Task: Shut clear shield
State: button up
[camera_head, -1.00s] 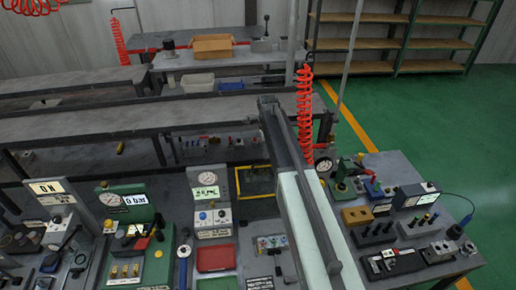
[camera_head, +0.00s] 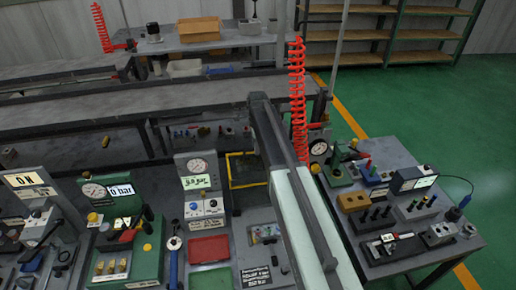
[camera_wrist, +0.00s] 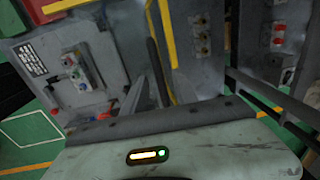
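A yellow-edged frame (camera_head: 229,172), which looks like the clear shield, stands on the bench behind the red tray, just left of my arm. Its clear pane is hard to make out, and my arm covers its right side. In the wrist view yellow edge strips (camera_wrist: 168,35) run near the top middle, with a dark upright bar beside them. My gripper (camera_wrist: 158,90) points toward these strips. Its grey fingers are hard to tell apart from the dark bar, and contact is unclear. In the head view my gripper is hidden by my arm.
A gauge panel (camera_head: 197,180) and a red tray (camera_head: 209,249) sit left of the frame. A green gauge station (camera_head: 124,230) is farther left. A side table (camera_head: 405,190) with a black block and instruments is on the right. A red coiled hose (camera_head: 297,100) hangs close behind my arm.

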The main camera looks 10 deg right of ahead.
grip_shut()
dwell(1.2)
